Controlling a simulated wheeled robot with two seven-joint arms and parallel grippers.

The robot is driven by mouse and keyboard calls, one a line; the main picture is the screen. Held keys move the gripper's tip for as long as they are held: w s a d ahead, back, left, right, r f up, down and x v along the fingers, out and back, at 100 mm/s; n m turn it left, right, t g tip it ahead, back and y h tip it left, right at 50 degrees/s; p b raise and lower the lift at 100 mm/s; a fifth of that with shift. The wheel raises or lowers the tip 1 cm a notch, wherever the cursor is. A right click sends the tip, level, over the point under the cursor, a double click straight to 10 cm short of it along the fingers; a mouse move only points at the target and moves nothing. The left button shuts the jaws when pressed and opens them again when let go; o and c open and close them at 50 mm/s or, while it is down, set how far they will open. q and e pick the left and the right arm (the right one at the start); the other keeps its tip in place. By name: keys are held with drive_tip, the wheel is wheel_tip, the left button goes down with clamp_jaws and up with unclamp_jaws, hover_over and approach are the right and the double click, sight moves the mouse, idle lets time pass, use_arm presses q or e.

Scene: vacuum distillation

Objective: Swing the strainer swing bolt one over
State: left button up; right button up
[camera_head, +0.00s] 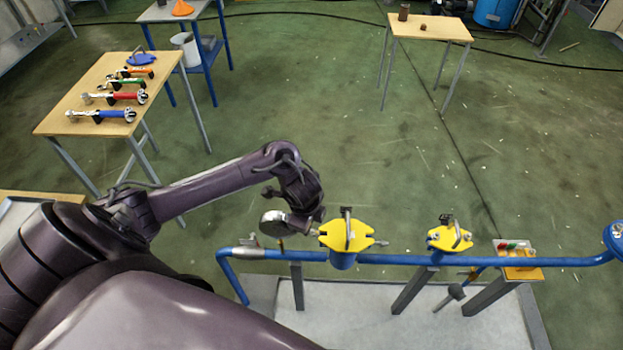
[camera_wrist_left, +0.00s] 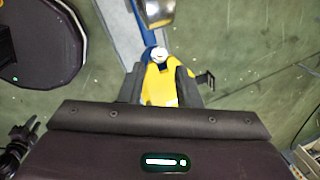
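The nearer strainer has a yellow lid (camera_head: 346,236) with side ears and an upright metal handle, on a blue body (camera_head: 343,260) in the blue pipe line. My left gripper (camera_head: 308,222) is at the left side of this lid in the head view. In the left wrist view, its two dark fingers (camera_wrist_left: 160,88) stand apart, with the yellow lid (camera_wrist_left: 159,84) showing between and beyond them. A small pale bolt end or nut (camera_wrist_left: 158,54) shows just past the fingertips. Whether the fingers touch it I cannot tell. My right gripper is not in view.
A second yellow-lidded unit (camera_head: 450,238) sits further right on the blue pipe (camera_head: 390,259). A wooden table (camera_head: 75,125) at the left holds several coloured tools. Another small table (camera_head: 430,27) stands at the back. The green floor between is mostly clear.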

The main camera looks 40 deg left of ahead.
sight(312, 231)
use_arm(q)
drive_tip(key=b+x, duration=0.1)
drive_tip(key=x, duration=0.5)
drive_tip(key=shift+w+f, duration=0.1)
drive_tip(key=shift+f, duration=0.25)
drive_tip(key=shift+d, duration=0.1)
clamp_jaws()
